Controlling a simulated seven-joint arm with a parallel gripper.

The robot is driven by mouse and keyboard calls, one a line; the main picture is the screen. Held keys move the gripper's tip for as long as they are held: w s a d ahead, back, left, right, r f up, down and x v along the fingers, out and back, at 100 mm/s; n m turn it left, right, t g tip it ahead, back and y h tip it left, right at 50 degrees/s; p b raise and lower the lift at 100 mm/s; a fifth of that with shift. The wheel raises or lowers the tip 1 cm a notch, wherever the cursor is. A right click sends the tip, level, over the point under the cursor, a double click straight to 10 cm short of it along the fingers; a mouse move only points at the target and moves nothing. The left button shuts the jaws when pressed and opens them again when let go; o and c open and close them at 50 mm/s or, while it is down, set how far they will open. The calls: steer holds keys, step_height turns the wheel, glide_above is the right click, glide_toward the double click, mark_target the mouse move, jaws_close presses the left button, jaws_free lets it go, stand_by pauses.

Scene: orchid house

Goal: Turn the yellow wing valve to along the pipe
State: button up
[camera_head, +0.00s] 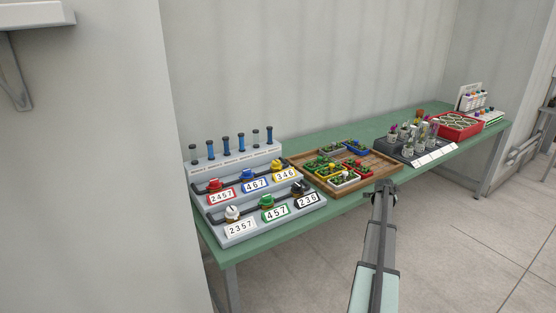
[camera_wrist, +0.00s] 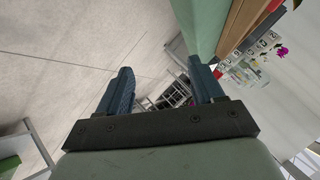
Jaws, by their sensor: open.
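The yellow wing valve (camera_head: 281,164) sits at the right end of the upper row on a grey stepped valve board (camera_head: 235,229), on the left part of a green bench. A dark pipe (camera_head: 241,182) runs along that row. The yellow-framed label (camera_head: 285,174) below the valve reads 346. The wing is too small to tell its angle. My gripper (camera_head: 387,187) is in front of the bench, right of the board and well apart from the valve. In the wrist view my gripper (camera_wrist: 164,82) is open and empty, over the floor near the bench edge; the valve is not seen there.
Red (camera_head: 214,185), blue (camera_head: 249,171), white (camera_head: 232,212), green (camera_head: 267,201) and black (camera_head: 298,188) valves stand close around. A wooden tray (camera_head: 381,175) of plants is right of the board. Floor in front is clear.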

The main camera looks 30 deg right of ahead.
steer(key=shift+m+y, duration=0.4)
steer(key=shift+y, duration=0.5)
steer(key=w+r, duration=0.2)
steer(key=w, duration=0.1)
steer(key=w+a+r, duration=0.1)
steer(key=w+r, duration=0.1)
steer(key=w+a+r, duration=0.1)
steer(key=w+r, duration=0.1)
steer(key=w, duration=0.1)
steer(key=shift+w+a, duration=0.1)
steer(key=shift+w, duration=0.2)
steer(key=w+a+r+y, duration=0.4)
steer(key=w+a+r, duration=0.4)
steer(key=w, duration=0.4)
steer(key=m+y, duration=0.3)
steer(key=y, duration=0.4)
glide_toward(277, 161)
steer(key=shift+g, duration=0.3)
steer(key=x, duration=0.8)
steer(key=shift+w+a, duration=0.1)
steer(key=shift+w, duration=0.2)
steer(key=shift+c, duration=0.2)
steer(key=c, duration=1)
steer(key=shift+n, duration=0.3)
